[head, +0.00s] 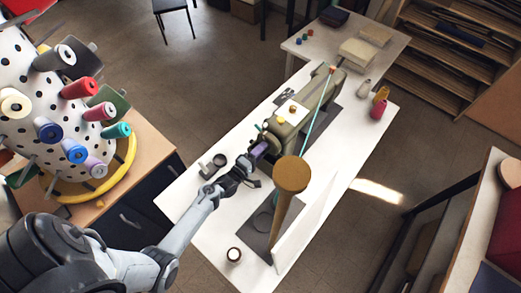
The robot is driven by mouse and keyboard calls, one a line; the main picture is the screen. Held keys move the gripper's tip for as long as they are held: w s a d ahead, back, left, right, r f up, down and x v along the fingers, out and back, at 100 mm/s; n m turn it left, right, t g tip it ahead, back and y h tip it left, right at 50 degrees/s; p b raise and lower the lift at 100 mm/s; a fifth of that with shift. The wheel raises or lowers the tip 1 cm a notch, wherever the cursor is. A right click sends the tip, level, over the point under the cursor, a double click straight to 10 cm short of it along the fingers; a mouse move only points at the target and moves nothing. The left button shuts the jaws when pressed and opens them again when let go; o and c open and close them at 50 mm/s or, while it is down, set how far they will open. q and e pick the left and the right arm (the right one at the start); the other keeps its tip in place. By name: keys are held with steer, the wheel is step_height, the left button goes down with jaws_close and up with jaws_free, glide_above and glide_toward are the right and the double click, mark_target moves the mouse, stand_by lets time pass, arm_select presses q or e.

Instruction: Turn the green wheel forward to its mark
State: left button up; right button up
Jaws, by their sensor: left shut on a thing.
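An olive-green sewing machine (292,122) stands on the white table. Its green wheel (271,140) is on the machine's near left side and is partly hidden. My left gripper (254,157) reaches in from the lower left and is shut at the wheel's near edge. A small purple piece shows at its fingertips, and the exact contact is too small to make out. I cannot make out the mark on the wheel. My right gripper is not in view.
A tan round-topped post (291,174) rises right of my gripper. A dark cup-like item (219,160) and a small round jar (234,254) stand on the white table (335,165). A spool rack (20,95) fills the upper left. Pink and yellow spools stand at the table's far right.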

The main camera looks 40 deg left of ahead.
arm_select(q)
steer(key=n+p, duration=0.1)
steer(key=n, duration=0.2)
steer(key=shift+n, duration=0.3)
stand_by(0.4)
steer(key=o, duration=1.1)
steer(key=shift+a, duration=0.1)
steer(key=shift+c, duration=0.2)
steer(key=shift+s, duration=0.1)
